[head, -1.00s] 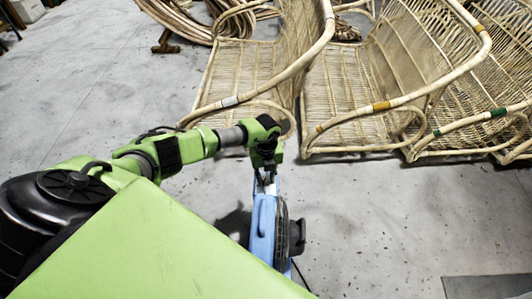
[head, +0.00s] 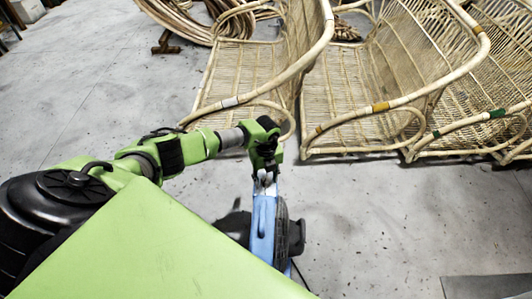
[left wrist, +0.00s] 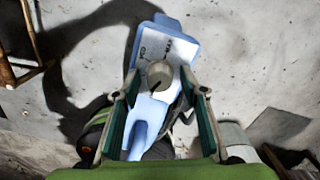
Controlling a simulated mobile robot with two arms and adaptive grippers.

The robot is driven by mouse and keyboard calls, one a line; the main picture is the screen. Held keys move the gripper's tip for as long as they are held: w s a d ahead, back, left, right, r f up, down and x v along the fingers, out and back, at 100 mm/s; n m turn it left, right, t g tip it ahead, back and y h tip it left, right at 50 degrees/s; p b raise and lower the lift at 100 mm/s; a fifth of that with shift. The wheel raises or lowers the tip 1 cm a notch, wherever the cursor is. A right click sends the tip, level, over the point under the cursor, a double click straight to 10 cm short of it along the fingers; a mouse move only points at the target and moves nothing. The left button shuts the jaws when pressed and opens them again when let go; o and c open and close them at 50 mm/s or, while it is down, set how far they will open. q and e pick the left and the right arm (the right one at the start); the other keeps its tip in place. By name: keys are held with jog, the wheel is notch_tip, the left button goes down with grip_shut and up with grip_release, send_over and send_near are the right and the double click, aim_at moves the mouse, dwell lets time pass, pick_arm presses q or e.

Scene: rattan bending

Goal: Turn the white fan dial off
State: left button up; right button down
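A blue fan (head: 262,225) stands on the concrete floor below my left gripper (head: 265,180). In the left wrist view, the fan's blue body (left wrist: 145,125) carries a pale panel (left wrist: 180,52) with small dark marks. A round, off-white dial (left wrist: 159,73) with a dark pointer line sits on this panel. My left gripper (left wrist: 160,84) is open, with one finger on each side of the dial in the picture. I cannot tell whether the fingers touch it. In the head view the dial is not clearly visible. My right gripper is not in view.
Rattan chair frames (head: 360,90) stand just beyond the fan, at the top and right. Rattan coils (head: 185,20) lie at the back. A dark flat patch (head: 490,288) is at bottom right. Open floor (head: 70,90) lies on the left.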

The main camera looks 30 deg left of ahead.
aim_at(266, 179)
pick_arm(q)
notch_tip(266, 179, up, 12)
dwell(0.6)
